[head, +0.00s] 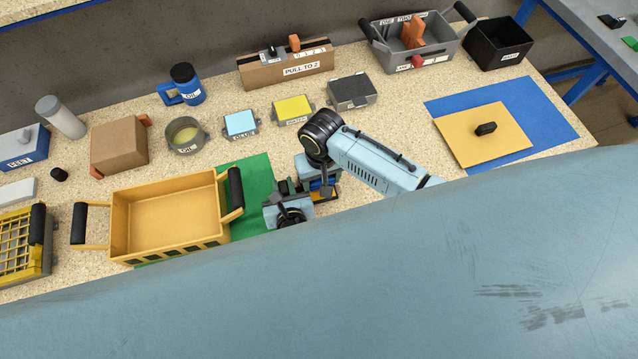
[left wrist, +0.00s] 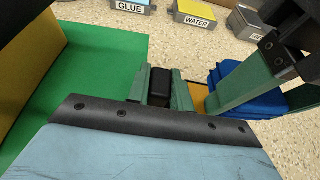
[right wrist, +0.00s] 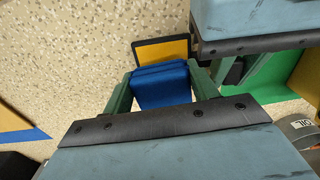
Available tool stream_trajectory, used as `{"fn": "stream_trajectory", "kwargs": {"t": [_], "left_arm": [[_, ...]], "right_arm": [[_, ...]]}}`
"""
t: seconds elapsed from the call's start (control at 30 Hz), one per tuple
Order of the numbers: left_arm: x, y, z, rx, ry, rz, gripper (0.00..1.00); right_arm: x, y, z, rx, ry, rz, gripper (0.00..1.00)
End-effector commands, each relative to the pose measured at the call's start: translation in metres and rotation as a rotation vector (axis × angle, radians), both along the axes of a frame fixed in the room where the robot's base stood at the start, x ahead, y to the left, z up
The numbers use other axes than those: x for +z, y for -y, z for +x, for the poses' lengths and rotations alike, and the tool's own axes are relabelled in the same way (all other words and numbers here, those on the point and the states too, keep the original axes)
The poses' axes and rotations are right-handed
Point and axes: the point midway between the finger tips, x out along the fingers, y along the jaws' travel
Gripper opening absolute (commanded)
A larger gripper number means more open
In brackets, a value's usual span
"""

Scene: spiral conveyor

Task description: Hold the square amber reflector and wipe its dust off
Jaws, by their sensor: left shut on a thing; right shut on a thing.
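The square amber reflector (head: 327,196) shows as a small amber plate with a dark rim between my two grippers; it shows better in the right wrist view (right wrist: 162,51). My left gripper (left wrist: 163,92) is shut on its black grip (left wrist: 160,86). My right gripper (right wrist: 160,88) is shut on a folded blue cloth (right wrist: 160,86). The cloth also shows in the left wrist view (left wrist: 245,95), right of the left fingers. The cloth overlaps part of the reflector's face; I cannot tell whether they touch. Dust cannot be made out.
A yellow crate (head: 120,222) stands left of the grippers on a green mat (head: 255,180). Boxes labelled GLUE (head: 240,124) and WATER (head: 293,110) stand behind. A yellow board (head: 462,143) lies on a blue mat (head: 548,110) at right. Bare bench shows between grippers and blue mat.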

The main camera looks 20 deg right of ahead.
Motion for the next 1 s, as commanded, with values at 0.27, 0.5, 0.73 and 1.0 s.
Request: {"fn": "stream_trajectory", "kwargs": {"t": [0.27, 0.5, 0.73, 1.0], "left_arm": [[-0.002, -0.001, -0.001, 0.001, -0.004, 0.001, 0.40], [-0.001, -0.001, 0.000, 0.001, -0.001, 0.001, 0.47], [0.001, -0.001, -0.005, 0.001, -0.001, -0.001, 0.47], [0.011, -0.002, -0.032, 0.002, -0.003, -0.002, 0.47]], "right_arm": [[0.000, 0.000, 0.000, 0.000, 0.000, 0.000, 0.35], [0.000, 0.000, 0.000, 0.000, 0.000, -0.001, 0.35], [0.000, 0.000, 0.000, 0.000, 0.000, -0.001, 0.35], [0.000, 0.000, 0.000, 0.000, 0.000, 0.000, 0.35]]}}
